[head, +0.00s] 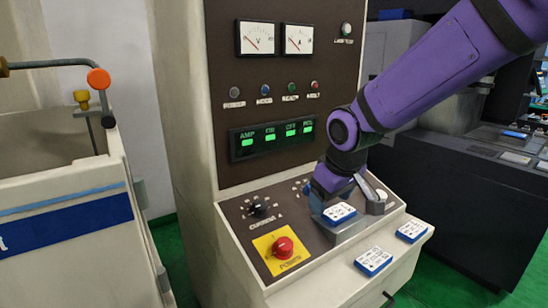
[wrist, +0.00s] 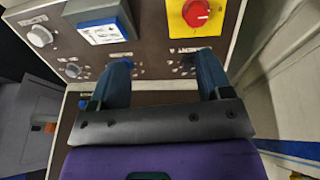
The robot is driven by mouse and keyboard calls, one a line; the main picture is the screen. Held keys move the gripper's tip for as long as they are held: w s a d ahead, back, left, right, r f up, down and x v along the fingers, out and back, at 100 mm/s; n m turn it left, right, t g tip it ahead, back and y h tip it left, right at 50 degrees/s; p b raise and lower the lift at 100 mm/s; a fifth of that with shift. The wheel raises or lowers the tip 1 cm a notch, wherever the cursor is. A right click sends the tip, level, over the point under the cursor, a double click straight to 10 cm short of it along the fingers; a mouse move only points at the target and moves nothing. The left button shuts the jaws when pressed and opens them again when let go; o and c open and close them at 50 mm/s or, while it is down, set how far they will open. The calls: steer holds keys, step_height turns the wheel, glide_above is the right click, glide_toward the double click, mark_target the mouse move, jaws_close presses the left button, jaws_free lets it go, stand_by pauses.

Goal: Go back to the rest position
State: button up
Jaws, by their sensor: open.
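My arm, purple, reaches in from the upper right in the head view. My gripper (head: 337,190) is low over the sloped control panel (head: 235,212) of the machine, just behind a blue-and-white block (head: 340,213) on a grey holder. The blue-and-white block (wrist: 103,30) is at the upper left there. Whether the fingertips touch the panel is not clear.
A red button (head: 283,246) on a yellow plate and a black current knob (head: 259,207) are left of my gripper. Two more blue-and-white blocks (head: 373,261) (head: 411,231) lie on the front ledge. A cream tank (head: 70,190) stands left; a dark cabinet (head: 470,215) right.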

steer(key=s+d+r+m, duration=0.3)
steer(key=s+d+r, duration=0.2)
steer(key=s+d, duration=0.4)
steer(key=s+d+r+m+t+h, duration=0.1)
steer(key=s+d+r+m, duration=0.2)
steer(key=s+d+r, duration=0.2)
steer(key=s+d, duration=0.3)
steer(key=s, duration=0.4)
steer(key=shift+s+d+r+m+t, duration=0.15)
steer(key=shift+d+r+m+t, duration=0.15)
steer(key=shift+d+m, duration=0.1)
steer(key=shift+c, duration=0.5)
